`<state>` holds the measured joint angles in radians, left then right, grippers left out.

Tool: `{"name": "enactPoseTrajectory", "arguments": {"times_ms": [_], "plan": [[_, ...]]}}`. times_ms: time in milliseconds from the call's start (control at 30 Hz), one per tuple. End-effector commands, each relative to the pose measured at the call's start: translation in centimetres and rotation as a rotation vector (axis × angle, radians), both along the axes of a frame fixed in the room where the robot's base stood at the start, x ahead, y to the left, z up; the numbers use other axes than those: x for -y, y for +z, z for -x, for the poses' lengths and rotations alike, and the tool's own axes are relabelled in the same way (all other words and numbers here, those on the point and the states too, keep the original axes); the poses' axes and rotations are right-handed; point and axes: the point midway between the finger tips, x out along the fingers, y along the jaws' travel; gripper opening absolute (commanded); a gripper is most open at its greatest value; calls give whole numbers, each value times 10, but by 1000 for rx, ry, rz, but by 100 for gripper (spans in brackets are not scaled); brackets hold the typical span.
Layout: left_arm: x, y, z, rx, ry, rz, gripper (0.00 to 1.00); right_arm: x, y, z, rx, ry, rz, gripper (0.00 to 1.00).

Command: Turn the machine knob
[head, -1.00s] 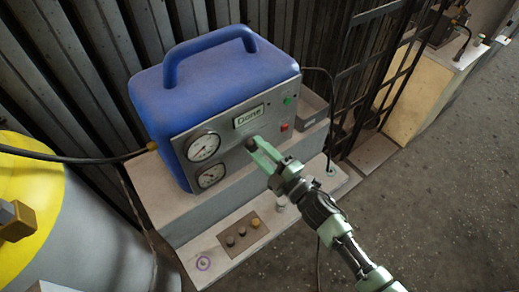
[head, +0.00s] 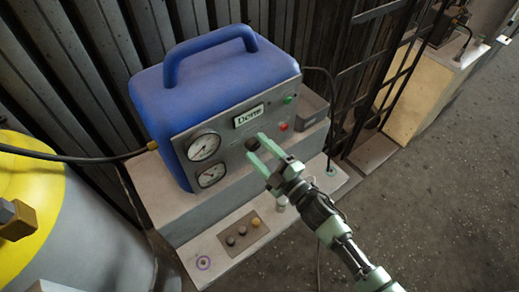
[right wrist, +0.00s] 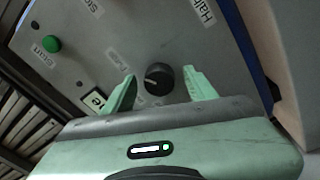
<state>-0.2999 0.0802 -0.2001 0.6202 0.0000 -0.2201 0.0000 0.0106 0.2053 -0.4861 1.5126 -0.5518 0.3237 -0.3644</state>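The machine is a blue box with a grey front panel (head: 222,140). A small black knob (head: 252,144) sits on that panel, right of the gauges. My right gripper (head: 257,147) is open in front of the panel, its green fingers spread at the knob. In the right wrist view the round black knob (right wrist: 158,78) lies between the two fingertips (right wrist: 161,90), with clear gaps on both sides. The fingers do not appear to touch it. My left gripper is not in view.
Two round gauges (head: 204,146) are on the panel's left. A green button (head: 288,99) and a red button (head: 284,127) are on its right. A ledge with a small button plate (head: 243,234) lies below. A yellow-topped cylinder (head: 30,185) stands left. Floor at right is clear.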

Motion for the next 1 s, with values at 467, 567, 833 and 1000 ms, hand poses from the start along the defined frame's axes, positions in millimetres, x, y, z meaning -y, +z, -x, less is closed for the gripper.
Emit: {"name": "enactPoseTrajectory", "arguments": {"times_ms": [467, 567, 833, 1000], "plan": [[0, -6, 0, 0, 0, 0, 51, 12, -4, 14, 1, 0, 3, 58], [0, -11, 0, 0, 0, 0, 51, 23, -7, 28, 0, 0, 4, 58], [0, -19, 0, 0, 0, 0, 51, 46, -9, 57, 0, 0, 1, 58], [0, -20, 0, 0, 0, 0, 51, 50, -8, 60, 1, 0, 2, 58]]}}
